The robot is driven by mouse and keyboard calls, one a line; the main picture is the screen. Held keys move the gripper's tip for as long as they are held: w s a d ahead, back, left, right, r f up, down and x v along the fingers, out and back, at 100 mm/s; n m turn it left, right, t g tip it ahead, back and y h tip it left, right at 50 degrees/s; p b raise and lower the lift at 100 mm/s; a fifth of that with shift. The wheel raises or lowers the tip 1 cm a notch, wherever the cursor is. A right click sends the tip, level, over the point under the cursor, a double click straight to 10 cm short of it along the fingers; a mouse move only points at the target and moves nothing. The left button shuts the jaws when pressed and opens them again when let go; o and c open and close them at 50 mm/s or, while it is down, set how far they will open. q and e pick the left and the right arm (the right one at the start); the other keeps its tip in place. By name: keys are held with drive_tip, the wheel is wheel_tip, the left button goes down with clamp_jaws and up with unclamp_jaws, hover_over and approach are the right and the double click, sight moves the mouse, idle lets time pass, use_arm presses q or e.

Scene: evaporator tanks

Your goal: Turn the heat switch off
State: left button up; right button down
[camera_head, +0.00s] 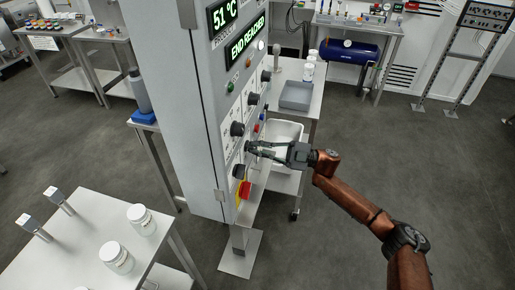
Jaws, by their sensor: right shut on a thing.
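The control cabinet (190,110) stands in the middle, with its panel facing right. Its displays read "51 °C" and "END REACHED". The panel carries several black rotary knobs, one of them (237,129) just above and left of my right gripper. My right gripper (254,147) reaches in from the right and is shut on a small dark knob low on the panel. The fingers mostly hide that knob, so its setting and whether it is the heat switch cannot be read. My left gripper is not in view.
A red emergency button on a yellow base (243,189) sits just below my right gripper. A white tub (284,135) stands behind it on a cart. A table with white jars (117,257) is at the lower left. The floor at right is clear.

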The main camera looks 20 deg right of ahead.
drive_tip(key=c, duration=2)
unclamp_jaws()
drive_tip(key=shift+c, duration=0.2)
drive_tip(key=shift+d, duration=0.1)
drive_tip(key=v, duration=1.2)
drive_tip(key=shift+f, duration=0.2)
